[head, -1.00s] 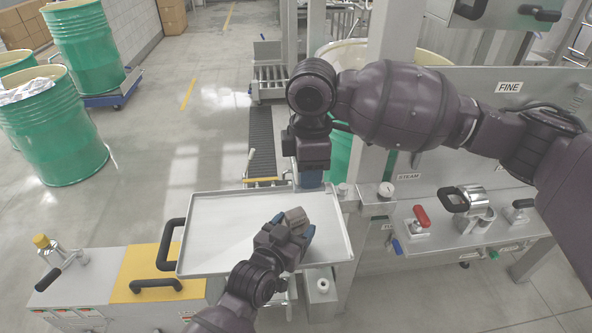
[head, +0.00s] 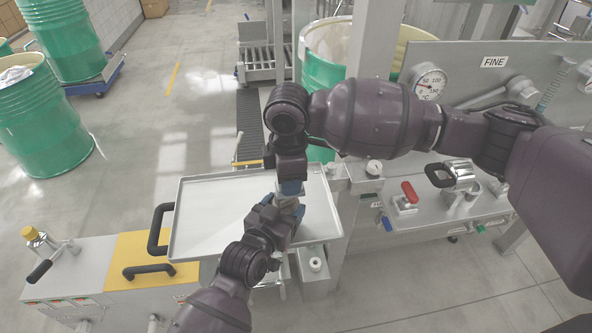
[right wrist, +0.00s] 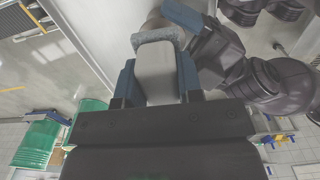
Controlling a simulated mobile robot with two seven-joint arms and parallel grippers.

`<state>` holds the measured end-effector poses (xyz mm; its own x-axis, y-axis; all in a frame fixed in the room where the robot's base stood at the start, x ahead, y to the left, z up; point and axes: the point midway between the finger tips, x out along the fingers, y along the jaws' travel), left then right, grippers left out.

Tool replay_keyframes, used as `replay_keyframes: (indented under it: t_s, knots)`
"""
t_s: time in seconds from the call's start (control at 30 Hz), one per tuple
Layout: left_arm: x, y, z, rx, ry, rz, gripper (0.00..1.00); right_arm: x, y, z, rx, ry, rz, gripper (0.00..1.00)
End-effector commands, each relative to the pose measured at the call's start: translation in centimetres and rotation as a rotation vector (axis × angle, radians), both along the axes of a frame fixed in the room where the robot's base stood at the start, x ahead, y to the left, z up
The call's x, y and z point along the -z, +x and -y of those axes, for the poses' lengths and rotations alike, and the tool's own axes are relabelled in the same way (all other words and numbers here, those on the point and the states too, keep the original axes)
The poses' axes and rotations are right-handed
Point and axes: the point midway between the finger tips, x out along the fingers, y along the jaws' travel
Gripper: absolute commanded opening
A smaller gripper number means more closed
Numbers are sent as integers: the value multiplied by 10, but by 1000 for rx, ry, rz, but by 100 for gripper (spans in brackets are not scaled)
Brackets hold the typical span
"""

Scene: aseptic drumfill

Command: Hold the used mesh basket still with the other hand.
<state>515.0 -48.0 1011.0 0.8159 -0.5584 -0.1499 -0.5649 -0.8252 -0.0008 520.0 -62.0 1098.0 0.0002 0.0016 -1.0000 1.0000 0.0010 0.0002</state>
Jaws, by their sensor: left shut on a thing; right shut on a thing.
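The used mesh basket (right wrist: 157,38) shows in the right wrist view as a small grey, rough-sided piece with a smooth pale grey block towards me. My right gripper (right wrist: 155,82) is shut on it, one blue finger on each side. In the head view my right gripper (head: 291,187) points down from above, and my left gripper (head: 284,212) comes from below left, shut on the same basket. Both are over the right part of the white tray (head: 205,190). The fingers hide most of the basket in the head view. A blue left fingertip touches or nearly touches it in the wrist view.
A yellow-topped cabinet (head: 130,272) with black handles stands left of the tray. A steel panel with a gauge (head: 428,82), a red-handled valve (head: 409,192) and a clamp (head: 455,174) is at the right.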

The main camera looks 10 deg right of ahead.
Motion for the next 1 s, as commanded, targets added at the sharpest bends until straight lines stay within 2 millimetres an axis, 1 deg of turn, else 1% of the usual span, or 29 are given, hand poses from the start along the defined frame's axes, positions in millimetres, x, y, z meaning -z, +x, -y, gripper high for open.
replay_keyframes:
  t_s: [0.03,0.07,0.13,0.4,0.5,0.9,0.97,1.0]
  knots:
    - [0,0,0,0,0,0,38,4,-1,-5,-1,0,-2,12]
    - [0,0,0,0,0,0,38,1,0,-8,-1,0,0,12]
    - [0,0,0,0,0,0,38,4,0,-15,0,0,-1,12]
    - [0,0,0,0,-1,1,38,3,-1,-39,-1,0,-1,12]
    - [0,0,0,0,-1,1,38,3,0,-25,3,-2,-1,12]
    - [0,0,-1,-1,0,1,38,3,0,12,4,-2,-1,12]
    - [0,0,-1,-1,0,1,38,3,0,13,2,-1,-1,12]
    - [0,0,-1,-1,0,1,38,2,0,7,0,0,-1,12]
